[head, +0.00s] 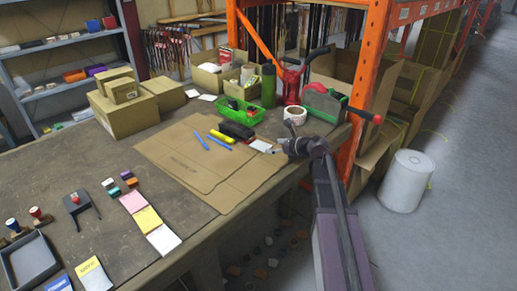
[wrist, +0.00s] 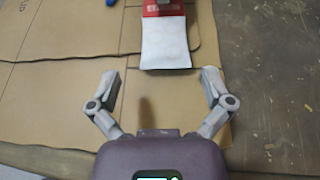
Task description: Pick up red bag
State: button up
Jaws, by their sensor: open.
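The red bag (wrist: 166,42) shows in the wrist view as a flat packet with a white lower part and a red upper part, lying on flattened cardboard. Its top is cut off by the picture edge. In the head view a small white and red packet (head: 262,146) lies near the cardboard's right edge, partly hidden by my gripper (head: 285,147). In the wrist view my gripper (wrist: 159,76) is open, with nothing between its fingers. The bag's near edge is just beyond the fingertips and between them.
Flattened cardboard (head: 185,165) covers the middle of the workbench (head: 110,215). Blue and yellow pens, a black item (head: 236,130) and a green basket (head: 240,112) are near the packet. A tape roll (head: 295,115) and toolbox stand behind. An orange rack post (head: 370,85) rises at the right.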

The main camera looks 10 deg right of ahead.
aim_at(263, 145)
jog(key=shift+w+a+f, duration=0.1)
dwell(0.3)
jog(key=b+x, duration=0.1)
jog(key=x, duration=0.2)
jog(key=shift+w, duration=0.35)
jog(key=shift+w+a+f+b, duration=0.2)
jog(key=shift+w+a+b, duration=0.15)
jog(key=shift+w+a, duration=0.15)
jog(key=c, duration=1.1)
jog(key=shift+r, duration=0.15)
